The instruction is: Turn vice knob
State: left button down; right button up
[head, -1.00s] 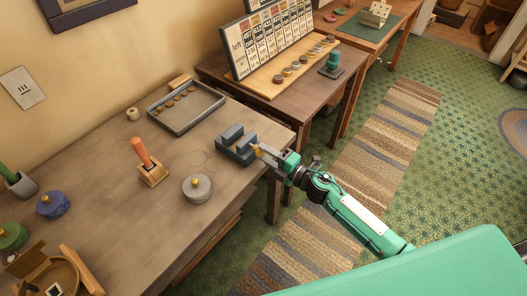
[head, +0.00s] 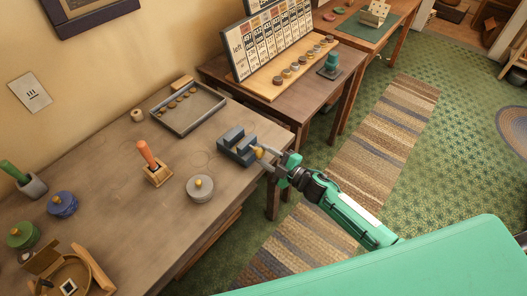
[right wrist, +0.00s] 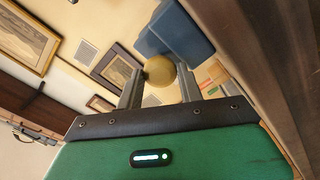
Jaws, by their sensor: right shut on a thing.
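The blue-grey vice (head: 237,146) stands near the right edge of the wooden table. Its round brass-yellow knob (head: 259,152) faces my right gripper (head: 265,153). In the right wrist view the knob (right wrist: 160,70) sits between the two grey fingers of the gripper (right wrist: 158,80), with the blue vice body (right wrist: 178,35) just behind it. My right gripper is shut on the knob. My left gripper is in neither view.
A grey tray (head: 188,130) with several small discs lies behind the vice. A grey round weight (head: 200,201) and an orange-handled tool in a wooden block (head: 157,178) stand to its left. A second table (head: 215,72) holds a number board. Open floor lies to the right.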

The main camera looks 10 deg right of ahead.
jog(key=shift+r+m+p, duration=0.2)
jog(key=shift+m+p, duration=0.7)
jog(key=shift+p, duration=0.05)
jog(key=shift+f+m, duration=0.1)
jog(key=shift+m, duration=0.4)
jog(key=shift+f+m, duration=0.2)
jog(key=shift+m, duration=0.1)
